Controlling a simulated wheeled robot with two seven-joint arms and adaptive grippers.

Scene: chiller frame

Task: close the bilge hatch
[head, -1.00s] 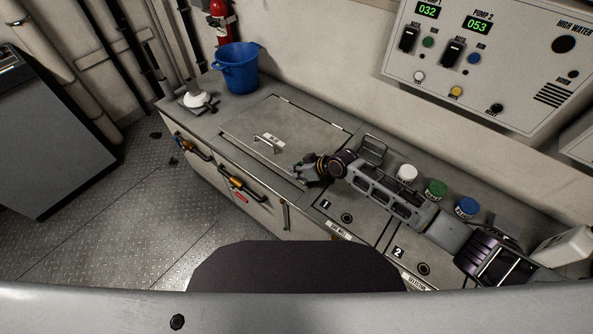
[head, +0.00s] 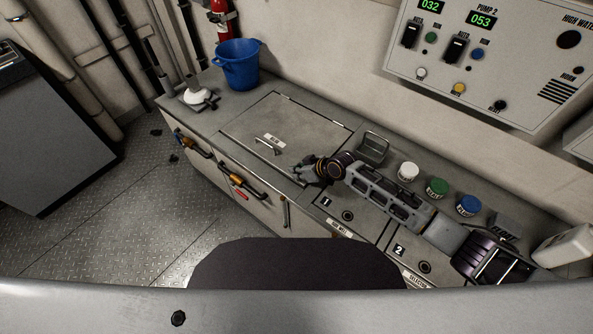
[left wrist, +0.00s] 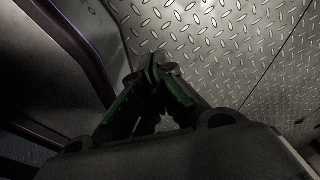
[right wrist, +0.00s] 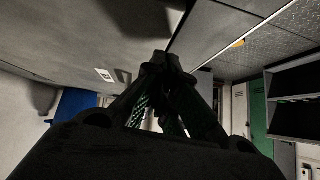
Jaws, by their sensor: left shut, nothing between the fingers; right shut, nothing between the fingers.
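The bilge hatch (head: 300,123) is a grey rectangular lid in the counter top, with a small bar handle (head: 268,147) and a white label near its front. It looks flat, level with the counter around it. My right gripper (head: 300,174) is shut and empty at the lid's front right corner; whether it touches the lid I cannot tell. In the right wrist view its fingertips (right wrist: 166,62) are together beside the lid's grey surface (right wrist: 80,30). My left gripper (left wrist: 158,70) is shut and empty above the floor, outside the head view.
A blue bucket (head: 238,68) and a white item (head: 197,96) stand left of the hatch. White, green and blue caps (head: 437,188) line the counter behind my right arm. The control panel (head: 485,60) is on the wall.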

